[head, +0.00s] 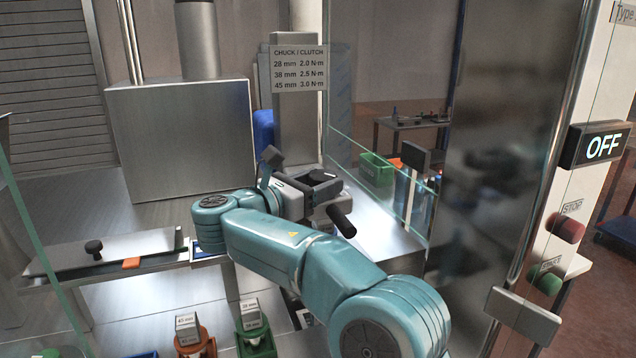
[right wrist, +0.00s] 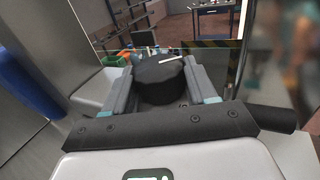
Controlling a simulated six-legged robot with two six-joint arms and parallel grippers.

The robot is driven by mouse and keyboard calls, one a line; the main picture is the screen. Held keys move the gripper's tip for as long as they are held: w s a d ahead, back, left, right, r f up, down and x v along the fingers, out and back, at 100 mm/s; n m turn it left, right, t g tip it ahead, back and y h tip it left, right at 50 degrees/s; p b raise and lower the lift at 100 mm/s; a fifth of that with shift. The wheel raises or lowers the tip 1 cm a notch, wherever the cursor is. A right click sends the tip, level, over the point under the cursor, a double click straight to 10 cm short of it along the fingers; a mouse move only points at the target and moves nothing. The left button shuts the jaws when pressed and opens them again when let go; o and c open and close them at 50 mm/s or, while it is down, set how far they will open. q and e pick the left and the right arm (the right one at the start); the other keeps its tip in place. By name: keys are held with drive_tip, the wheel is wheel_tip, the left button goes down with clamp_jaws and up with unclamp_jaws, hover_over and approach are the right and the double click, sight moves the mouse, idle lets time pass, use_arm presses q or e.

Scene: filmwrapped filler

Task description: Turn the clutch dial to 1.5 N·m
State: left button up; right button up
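In the right wrist view the black round clutch dial (right wrist: 158,88) with a white pointer line lies between the fingers of my right gripper (right wrist: 162,84). Both fingers appear to press against its sides. The pointer lies nearly level, its right end slightly raised. No scale numbers are readable around the dial. In the head view my right gripper (head: 308,188) is at the grey machine part beyond my teal arm, with the dark dial top (head: 321,176) partly showing. A sign (head: 299,69) headed CHUCK / CLUTCH lists 2.0, 2.5 and 3.0 N·m. My left gripper is out of view.
Clear guard panels (head: 372,185) stand close on the right. A black cylindrical grip (head: 341,222) sticks out near my gripper. An OFF display (head: 600,147), a red stop button (head: 566,228) and a green button (head: 546,281) are on the right post. Orange (head: 196,346) and green (head: 257,346) holders stand low in front.

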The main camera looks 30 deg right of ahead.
drive_tip(key=shift+s+r+n+t+b, duration=0.1)
drive_tip(key=shift+n+t+b, duration=0.25)
drive_tip(key=shift+n+t, duration=0.55)
drive_tip(key=o, duration=1)
drive_tip(key=shift+o, duration=0.2)
drive_tip(key=shift+a, duration=0.1)
drive_tip(key=shift+a, duration=0.2)
drive_tip(key=b+v, duration=0.1)
drive_tip(key=v, duration=1.5)
drive_tip(key=shift+s+r, duration=0.25)
drive_tip(key=shift+r, duration=0.05)
drive_tip(key=shift+d, duration=0.1)
